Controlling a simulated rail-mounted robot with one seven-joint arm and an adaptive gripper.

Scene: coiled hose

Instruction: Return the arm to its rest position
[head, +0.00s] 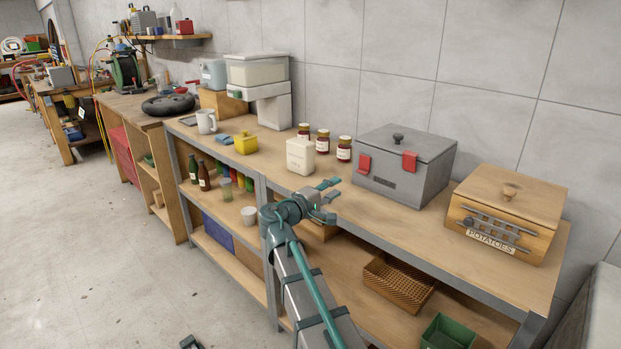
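My arm (308,290) reaches up from the bottom of the head view, with a teal tube along it. It is bent at a teal joint in front of the shelf unit. My gripper (332,199) points right, over or just in front of the front edge of the wooden shelf top (375,208). Its teal fingers are spread apart and nothing shows between them. I cannot tell how high it is above the shelf top.
Near the gripper stand a cream canister (300,156), jars (344,149), a grey box with red latches (405,165) and a wooden potato box (505,213). Below are a wicker basket (398,284) and a green bin (448,333). Open floor (110,260) lies left.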

